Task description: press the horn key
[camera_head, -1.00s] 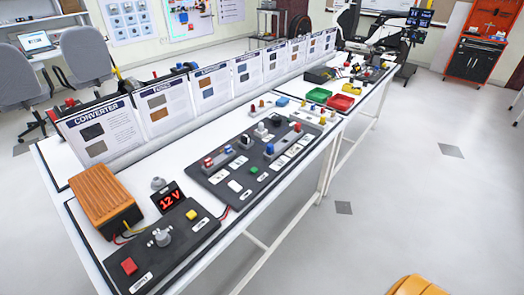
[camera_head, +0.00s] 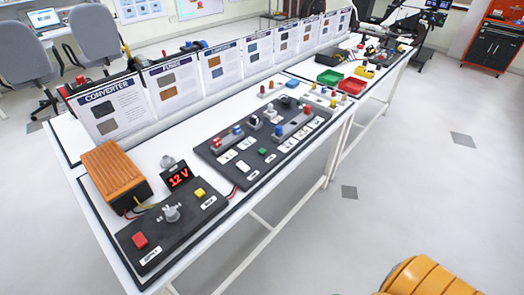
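A dark control panel (camera_head: 175,232) lies on the near end of the white bench, with a red key (camera_head: 139,240), a grey rotary knob (camera_head: 171,213) and a yellow key (camera_head: 199,192). A larger dark panel (camera_head: 227,172) lies beyond it, with white keys (camera_head: 243,166), a green key (camera_head: 262,152) and several red and blue parts. The small labels are too blurred to read, so I cannot tell which key is the horn key. Neither of my grippers is in view.
An orange finned box (camera_head: 115,175) and a lit 12 V display (camera_head: 179,177) stand by the near panel. Upright information cards (camera_head: 112,107) line the bench's back. Green (camera_head: 329,77) and red (camera_head: 351,86) trays are farther along.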

